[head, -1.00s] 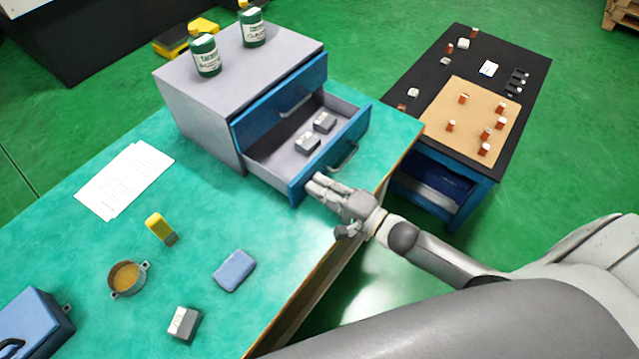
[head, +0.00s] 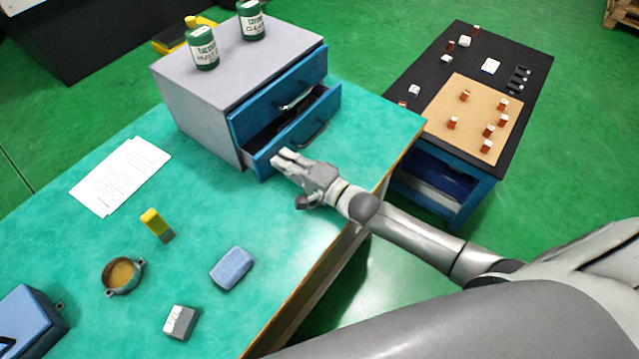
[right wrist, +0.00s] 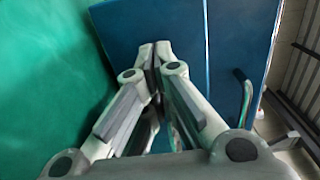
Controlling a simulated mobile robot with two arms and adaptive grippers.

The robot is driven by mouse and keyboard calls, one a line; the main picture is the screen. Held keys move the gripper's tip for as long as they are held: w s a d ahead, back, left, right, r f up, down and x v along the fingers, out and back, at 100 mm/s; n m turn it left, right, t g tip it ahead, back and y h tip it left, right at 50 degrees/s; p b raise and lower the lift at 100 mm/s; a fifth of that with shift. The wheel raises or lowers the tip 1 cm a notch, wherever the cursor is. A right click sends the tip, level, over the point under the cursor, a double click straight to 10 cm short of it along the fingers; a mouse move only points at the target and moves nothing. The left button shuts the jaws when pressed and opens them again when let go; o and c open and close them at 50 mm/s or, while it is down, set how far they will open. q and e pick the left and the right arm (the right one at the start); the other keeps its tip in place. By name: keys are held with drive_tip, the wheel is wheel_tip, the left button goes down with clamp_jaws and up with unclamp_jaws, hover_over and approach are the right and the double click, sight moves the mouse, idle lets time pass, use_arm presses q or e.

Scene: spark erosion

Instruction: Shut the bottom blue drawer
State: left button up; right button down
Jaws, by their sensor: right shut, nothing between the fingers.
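The grey cabinet (head: 200,115) with two blue drawers stands on the green-topped table. Its bottom blue drawer (head: 300,135) is partly open, with a narrow dark gap showing behind its front. The top blue drawer (head: 278,98) looks shut. My right gripper (head: 279,158) is shut and empty, its fingertips at the left part of the bottom drawer's front, left of the handle (head: 306,138). In the right wrist view the closed fingertips (right wrist: 154,50) are against or very near the blue front (right wrist: 165,22); exact contact is hard to tell. My left gripper is not in view.
Two green-labelled bottles (head: 203,48) stand on the cabinet. A black-topped bench (head: 500,60) stands to the right.

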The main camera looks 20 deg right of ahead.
drive_tip(key=b+x, duration=0.1)
drive_tip(key=x, duration=0.3)
drive_tip(key=shift+w+a+f, duration=0.1)
drive_tip(key=shift+w+a, duration=0.1)
drive_tip(key=shift+w, duration=0.15)
drive_tip(key=shift+w+b, duration=0.15)
drive_tip(key=shift+b, duration=0.2)
drive_tip(key=shift+r, duration=0.25)
drive_tip(key=shift+a+r, duration=0.1)
